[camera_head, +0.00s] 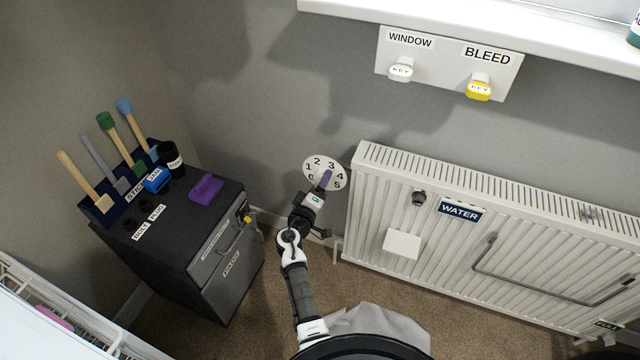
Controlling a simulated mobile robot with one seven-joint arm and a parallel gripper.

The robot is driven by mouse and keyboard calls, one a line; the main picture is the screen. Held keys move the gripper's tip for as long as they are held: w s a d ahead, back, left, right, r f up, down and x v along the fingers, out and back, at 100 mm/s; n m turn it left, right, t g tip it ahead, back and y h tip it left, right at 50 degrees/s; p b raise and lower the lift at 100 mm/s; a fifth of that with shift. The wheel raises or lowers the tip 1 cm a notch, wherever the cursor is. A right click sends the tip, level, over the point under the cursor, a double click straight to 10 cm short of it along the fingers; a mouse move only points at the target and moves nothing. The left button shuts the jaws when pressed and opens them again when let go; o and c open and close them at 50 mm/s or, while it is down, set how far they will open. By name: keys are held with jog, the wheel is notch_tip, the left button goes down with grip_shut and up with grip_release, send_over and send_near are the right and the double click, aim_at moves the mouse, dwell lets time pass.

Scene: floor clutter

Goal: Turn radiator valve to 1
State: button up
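The radiator valve dial (315,169) is a white disc on the grey wall, left of the radiator, with numbers 0 to 5 around it. My gripper (321,190) is at the lower part of the dial, right by the purple piece. My gripper and wrist hide the dial's bottom edge and the valve body. Whether the fingers are apart or closed on it is too small to tell.
The white radiator (400,215) stands close on the right. A dark cabinet (175,255) stands on the left, with brushes, a purple block (206,188) and other small items on top. A key board (440,75) hangs above. Brown carpet (255,315) is clear between them.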

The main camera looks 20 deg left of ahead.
jog(key=shift+w, duration=0.1)
jog(key=c, duration=1)
jog(key=shift+o, duration=0.2)
jog(key=n, duration=0.4)
jog(key=shift+n, duration=0.4)
jog(key=n, duration=0.5)
jog(key=shift+r+p, duration=0.2)
jog(key=shift+p, duration=0.15)
jog(key=n+p, duration=0.1)
jog(key=n, duration=0.4)
jog(key=shift+r+p, duration=0.1)
jog(key=shift+p, duration=0.25)
jog(key=n+p, duration=0.2)
jog(key=n, duration=0.2)
jog(key=shift+a+n, duration=0.1)
jog(key=shift+n, duration=0.3)
